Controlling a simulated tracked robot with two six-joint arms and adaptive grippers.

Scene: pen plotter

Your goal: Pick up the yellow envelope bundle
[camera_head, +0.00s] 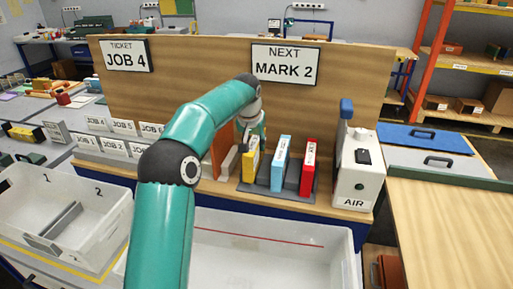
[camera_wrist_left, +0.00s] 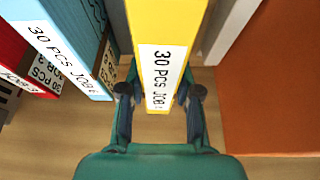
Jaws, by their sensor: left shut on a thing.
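The yellow envelope bundle (camera_head: 250,167) stands upright at the left end of a row of bundles in the head view. It has a white label reading "30 PCS JOB", and it fills the middle of the left wrist view (camera_wrist_left: 178,30). My left gripper (camera_wrist_left: 160,95) has a finger on each side of the bundle and is shut on it. I cannot tell whether the bundle is lifted. My right gripper is not in view.
A light blue bundle (camera_head: 281,163) and a red bundle (camera_head: 308,167) stand to the right on a dark rack (camera_head: 262,189). An orange panel (camera_wrist_left: 270,80) is close beside the gripper. The white AIR box (camera_head: 357,178) stands further right. A white bin (camera_head: 275,225) is in front.

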